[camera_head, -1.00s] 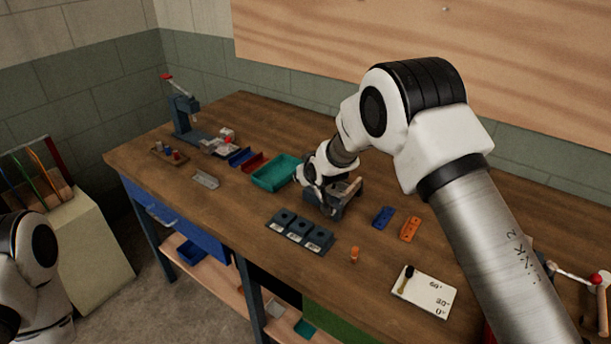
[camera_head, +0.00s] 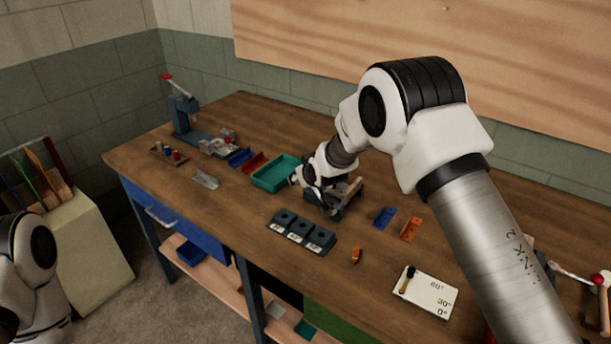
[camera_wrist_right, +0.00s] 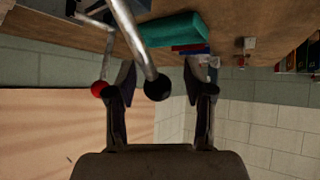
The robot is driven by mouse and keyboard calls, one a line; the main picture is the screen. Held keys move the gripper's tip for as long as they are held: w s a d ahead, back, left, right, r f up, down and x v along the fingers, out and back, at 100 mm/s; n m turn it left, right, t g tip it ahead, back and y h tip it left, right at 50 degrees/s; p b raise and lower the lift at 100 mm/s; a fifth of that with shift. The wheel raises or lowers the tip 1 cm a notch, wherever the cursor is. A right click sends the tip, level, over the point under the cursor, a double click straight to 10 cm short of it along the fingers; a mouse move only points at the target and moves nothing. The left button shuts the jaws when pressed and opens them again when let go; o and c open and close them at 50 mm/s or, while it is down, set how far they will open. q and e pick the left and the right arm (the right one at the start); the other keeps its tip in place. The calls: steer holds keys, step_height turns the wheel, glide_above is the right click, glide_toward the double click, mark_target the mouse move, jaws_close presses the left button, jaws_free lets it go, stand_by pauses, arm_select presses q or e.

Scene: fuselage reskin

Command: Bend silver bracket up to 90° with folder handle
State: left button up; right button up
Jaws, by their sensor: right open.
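The folder (camera_head: 344,196) is a small grey machine near the middle of the bench, mostly hidden behind my right gripper (camera_head: 312,188). In the right wrist view, my right gripper (camera_wrist_right: 158,76) is open. A metal handle rod (camera_wrist_right: 131,38) with a black ball end (camera_wrist_right: 157,87) lies between its fingers, with a visible gap on the right side. A red ball (camera_wrist_right: 99,89) on a thinner rod is beside the left finger. A silver channel-shaped piece (camera_head: 205,180) lies on the bench at the left. I cannot tell whether a bracket sits in the folder. My left gripper is out of view.
A teal tray (camera_head: 275,174) stands left of the folder. Dark blocks (camera_head: 300,233), a blue piece (camera_head: 384,217), an orange piece (camera_head: 411,229) and a white angle card (camera_head: 427,292) lie nearer. A lever press (camera_head: 184,116) stands at the far left.

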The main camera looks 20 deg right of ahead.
steer(key=v, duration=1.1)
steer(key=shift+s+r, duration=0.2)
steer(key=shift+s, duration=0.15)
steer(key=shift+a, duration=0.1)
